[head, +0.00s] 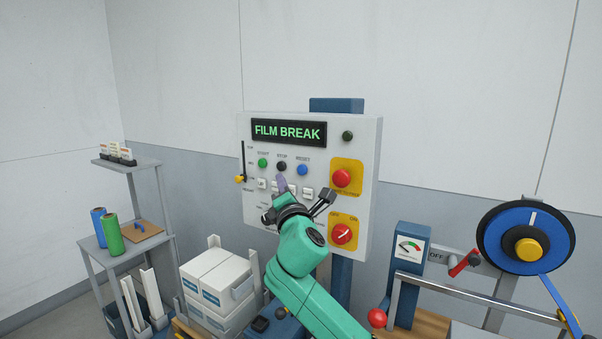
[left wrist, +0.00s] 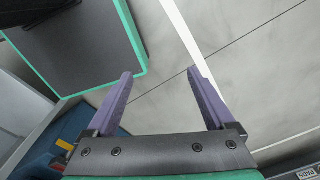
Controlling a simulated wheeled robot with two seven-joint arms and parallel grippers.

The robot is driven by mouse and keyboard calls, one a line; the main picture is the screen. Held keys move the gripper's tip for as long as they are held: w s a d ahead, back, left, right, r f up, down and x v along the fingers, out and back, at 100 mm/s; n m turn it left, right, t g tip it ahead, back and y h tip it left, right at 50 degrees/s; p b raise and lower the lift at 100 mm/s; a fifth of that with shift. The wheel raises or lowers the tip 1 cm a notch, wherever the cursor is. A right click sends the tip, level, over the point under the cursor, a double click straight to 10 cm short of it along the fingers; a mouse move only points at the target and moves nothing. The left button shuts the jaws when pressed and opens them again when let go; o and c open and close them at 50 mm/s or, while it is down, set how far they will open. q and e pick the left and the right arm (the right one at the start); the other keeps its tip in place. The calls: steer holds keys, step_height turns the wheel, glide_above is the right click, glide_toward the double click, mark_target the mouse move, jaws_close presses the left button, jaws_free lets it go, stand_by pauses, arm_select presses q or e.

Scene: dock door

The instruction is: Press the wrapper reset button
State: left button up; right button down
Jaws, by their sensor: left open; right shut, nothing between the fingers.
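The blue button (head: 302,169) under a blue label that appears to read RESET is on the light grey control panel (head: 362,135). It is the rightmost of three buttons in a row. My right gripper (head: 282,182) is shut and empty in front of the panel. Its purple fingertips show just below the black button, down and left of the blue button. I cannot tell whether they touch the panel. My left gripper (left wrist: 160,72) is open and empty in the left wrist view, above a grey floor with a white line; it is not in the head view.
The panel also has a green button (head: 262,162), a black button (head: 281,166), a red button on yellow (head: 342,178), a red rotary switch (head: 342,234) and a FILM BREAK display (head: 289,132). White boxes (head: 216,282) stand below left. A blue reel (head: 525,238) is at right.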

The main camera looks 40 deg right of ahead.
mark_target(298, 167)
arm_select(q)
steer(key=shift+w+d+f, duration=0.2)
steer(key=shift+w+d, duration=0.4)
steer(key=shift+w, duration=0.35)
arm_select(e)
steer(key=d, duration=0.2)
steer(key=w+d, duration=0.1)
steer(key=d, duration=0.1)
steer(key=w+d, duration=0.1)
steer(key=d, duration=0.1)
steer(key=shift+d, duration=0.15)
arm_select(q)
steer(key=shift+w+a, duration=0.15)
arm_select(e)
steer(key=shift+s+r, duration=0.1)
arm_select(q)
steer(key=shift+r, duration=0.1)
arm_select(e)
steer(key=shift+d, duration=0.1)
stand_by(0.4)
steer(key=shift+d, duration=0.3)
